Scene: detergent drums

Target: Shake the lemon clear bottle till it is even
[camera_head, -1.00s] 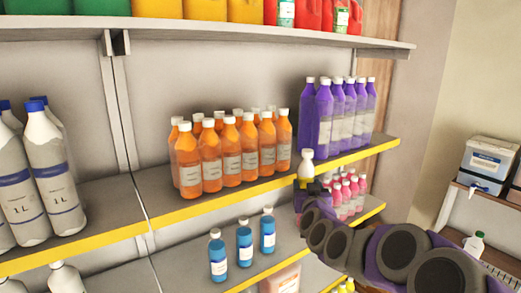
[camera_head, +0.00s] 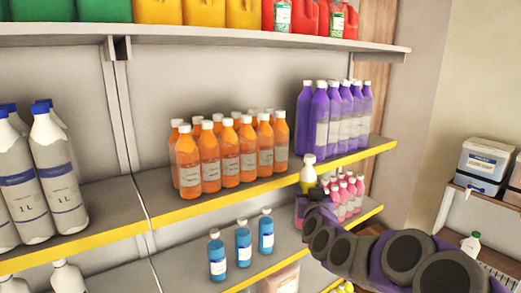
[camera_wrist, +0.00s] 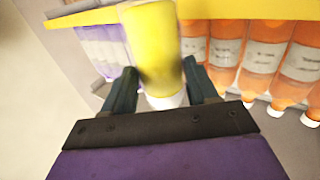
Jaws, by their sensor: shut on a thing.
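The lemon clear bottle is a small yellow bottle (camera_head: 308,174) with a white cap, near the right end of the middle shelf's yellow edge. It looks about upright, cap up. My gripper (camera_head: 309,187) is small and partly hidden behind the bottle and arm in the head view. In the wrist view the yellow bottle (camera_wrist: 153,45) stands between the two dark fingers of my gripper (camera_wrist: 162,92), which is shut on it. That view is turned over, so the white cap points down. The bottle is blurred there, and I cannot tell how even its contents are.
Orange bottles (camera_head: 228,155) and purple bottles (camera_head: 337,120) stand on the middle shelf close behind. Pink bottles (camera_head: 348,195) and blue bottles (camera_head: 242,243) stand on the lower shelf. A side rack with a white tub (camera_head: 486,160) is at the right.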

